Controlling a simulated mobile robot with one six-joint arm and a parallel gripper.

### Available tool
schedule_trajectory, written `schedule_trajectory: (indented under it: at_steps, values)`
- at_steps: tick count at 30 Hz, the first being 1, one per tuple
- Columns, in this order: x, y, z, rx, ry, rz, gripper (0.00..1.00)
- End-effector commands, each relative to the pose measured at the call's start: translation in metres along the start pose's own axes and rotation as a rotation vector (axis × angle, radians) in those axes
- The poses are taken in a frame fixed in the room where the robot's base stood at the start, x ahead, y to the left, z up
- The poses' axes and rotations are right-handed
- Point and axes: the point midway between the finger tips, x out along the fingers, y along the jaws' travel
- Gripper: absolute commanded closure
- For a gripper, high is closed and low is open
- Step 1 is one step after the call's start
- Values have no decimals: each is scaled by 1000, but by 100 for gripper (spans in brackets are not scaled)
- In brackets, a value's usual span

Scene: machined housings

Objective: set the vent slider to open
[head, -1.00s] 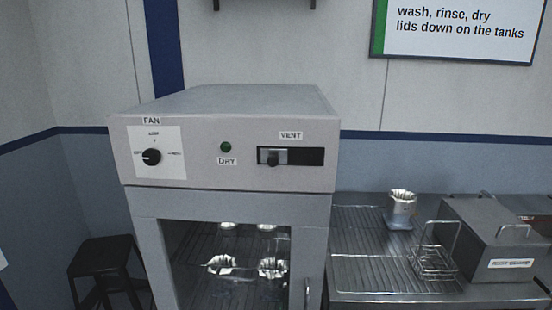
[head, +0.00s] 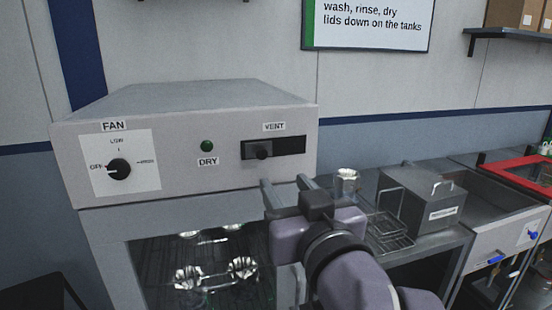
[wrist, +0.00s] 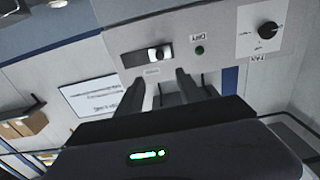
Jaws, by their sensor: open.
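The vent slider (head: 263,152) is a dark knob at the left part of a black slot (head: 290,146) under the VENT label (head: 274,126), on the front of the grey cabinet's top box. A grey patch shows in the slot around the knob. In the wrist view the slider (wrist: 155,54) appears beyond the fingers. My gripper (head: 284,184) is open and empty, below and slightly right of the slider, apart from it. In the wrist view its two fingers (wrist: 160,90) are spread.
A FAN dial (head: 118,169) and a green DRY lamp (head: 207,146) are left of the slot. Below is the cabinet's glass door (head: 205,280) with metal vessels inside. A steel bench with a metal cup (head: 346,184), a wire basket (head: 388,232) and a grey tank (head: 425,198) stands at right.

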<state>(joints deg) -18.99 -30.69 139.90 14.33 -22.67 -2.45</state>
Motion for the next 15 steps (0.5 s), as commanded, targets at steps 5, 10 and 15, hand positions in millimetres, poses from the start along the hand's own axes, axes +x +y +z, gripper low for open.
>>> schedule_trajectory:
  at_steps: [5,10,15]
  values:
    - [55,0,5,0,-6,1,56]
    - [104,1,4,1,-5,1,56]
    - [135,1,3,0,-4,1,56]
